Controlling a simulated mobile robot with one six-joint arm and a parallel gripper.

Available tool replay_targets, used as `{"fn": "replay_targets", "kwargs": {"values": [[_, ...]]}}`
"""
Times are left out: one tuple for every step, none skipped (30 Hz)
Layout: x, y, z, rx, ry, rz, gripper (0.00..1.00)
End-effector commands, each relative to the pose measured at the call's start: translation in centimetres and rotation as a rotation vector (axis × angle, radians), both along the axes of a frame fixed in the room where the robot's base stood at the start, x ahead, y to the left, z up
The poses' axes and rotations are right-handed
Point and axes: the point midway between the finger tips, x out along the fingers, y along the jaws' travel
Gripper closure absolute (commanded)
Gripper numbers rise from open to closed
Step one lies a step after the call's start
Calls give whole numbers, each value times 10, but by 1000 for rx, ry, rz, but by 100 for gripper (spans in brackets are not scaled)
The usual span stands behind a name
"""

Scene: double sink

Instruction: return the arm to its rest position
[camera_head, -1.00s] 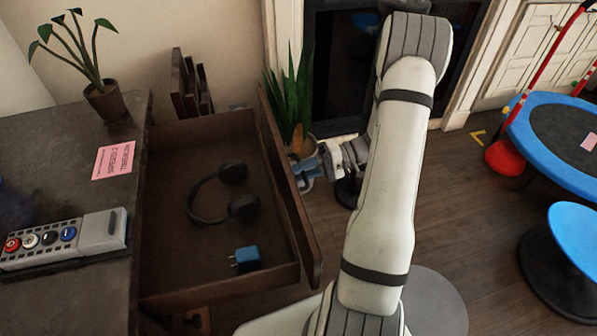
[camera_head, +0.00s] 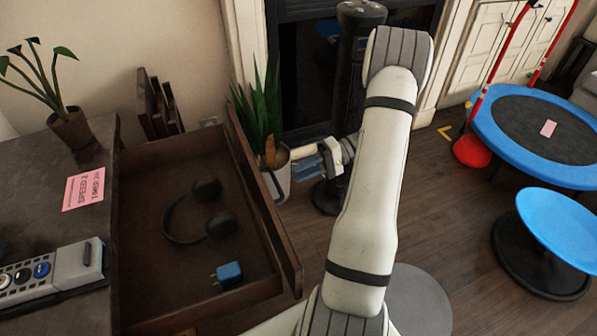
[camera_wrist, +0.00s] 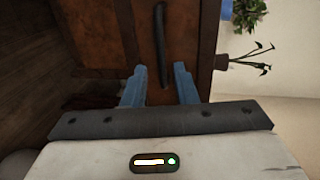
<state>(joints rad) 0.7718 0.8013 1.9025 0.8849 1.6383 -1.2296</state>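My arm stands raised in the middle of the head view, its upper joint bent over. My gripper (camera_head: 308,169) shows small and partly hidden behind the arm, beside the open drawer and near the potted plant. In the wrist view my gripper (camera_wrist: 160,67) has its two blue fingers apart, with nothing held between them. A dark bar handle (camera_wrist: 161,38) on a brown wooden front lies beyond the fingertips and shows in the gap; I see no contact.
An open drawer (camera_head: 134,272) holds headphones (camera_head: 176,227) and a blue charger (camera_head: 229,272). A spiky plant (camera_head: 265,115) stands beside the drawer. A black cylinder (camera_head: 352,90) stands behind my arm. A blue-rimmed trampoline (camera_head: 498,142) and blue stool (camera_head: 556,230) stand right. Floor between is clear.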

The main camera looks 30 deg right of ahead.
Motion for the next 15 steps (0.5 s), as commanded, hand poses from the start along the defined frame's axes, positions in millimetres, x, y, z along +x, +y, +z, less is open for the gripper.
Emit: {"fn": "replay_targets", "kwargs": {"values": [[0,0,0,0,0,0,74],[0,0,0,0,0,0,74],[0,0,0,0,0,0,74],[0,0,0,0,0,0,74],[0,0,0,0,0,0,74],[0,0,0,0,0,0,74],[0,0,0,0,0,0,74],[0,0,0,0,0,0,74],[0,0,0,0,0,0,74],[0,1,0,-1,0,0,74],[0,1,1,-3,1,2,74],[0,3,4,-9,5,7,74],[0,4,8,-17,10,14,74],[-1,7,13,-28,16,22,74],[-1,12,23,-49,28,38,74]]}}
